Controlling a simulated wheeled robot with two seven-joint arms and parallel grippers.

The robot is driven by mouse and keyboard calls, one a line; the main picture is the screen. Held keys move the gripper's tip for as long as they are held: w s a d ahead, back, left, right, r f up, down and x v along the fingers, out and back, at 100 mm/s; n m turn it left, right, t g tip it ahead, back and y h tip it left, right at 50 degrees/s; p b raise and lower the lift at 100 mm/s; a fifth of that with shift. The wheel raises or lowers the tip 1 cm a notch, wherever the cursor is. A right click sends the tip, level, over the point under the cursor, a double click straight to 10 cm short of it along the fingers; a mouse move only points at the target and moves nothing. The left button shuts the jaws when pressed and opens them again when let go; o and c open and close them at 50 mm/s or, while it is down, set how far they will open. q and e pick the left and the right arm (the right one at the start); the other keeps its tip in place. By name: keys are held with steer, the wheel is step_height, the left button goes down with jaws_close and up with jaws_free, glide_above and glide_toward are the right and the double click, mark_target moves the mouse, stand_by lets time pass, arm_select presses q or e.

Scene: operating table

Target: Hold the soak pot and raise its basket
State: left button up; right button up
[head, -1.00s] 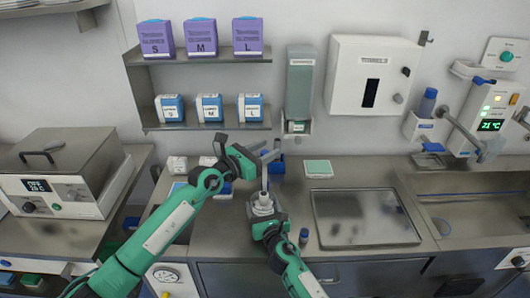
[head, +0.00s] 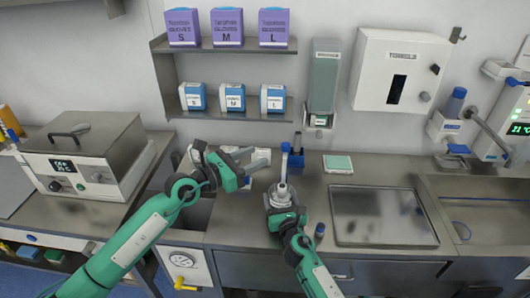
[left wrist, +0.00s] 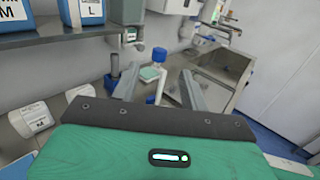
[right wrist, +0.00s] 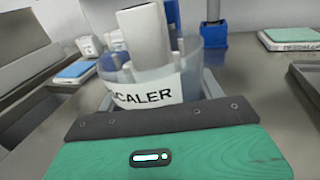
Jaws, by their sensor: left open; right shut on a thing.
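The soak pot is a clear cup labelled "SCALER" (right wrist: 150,92), standing on the steel counter; it also shows in the head view (head: 279,195). My right gripper (head: 284,210) is shut on the pot from the front. A pale upright stem with a blue top (head: 285,150) rises from the pot. In the right wrist view, a pale block and blue parts sit inside the cup; the basket itself is not clear. My left gripper (head: 259,156) is open and empty, left of the stem. In the left wrist view the blue top (left wrist: 159,55) appears between the fingers, beyond them.
A blue-based stand (head: 297,158) is behind the pot, and a small dark bottle with a blue cap (head: 320,230) is at its front right. A steel tray (head: 383,216) lies to the right. White boxes (head: 228,157) are behind my left gripper.

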stand_by(0.4)
steer(key=o, duration=1.3)
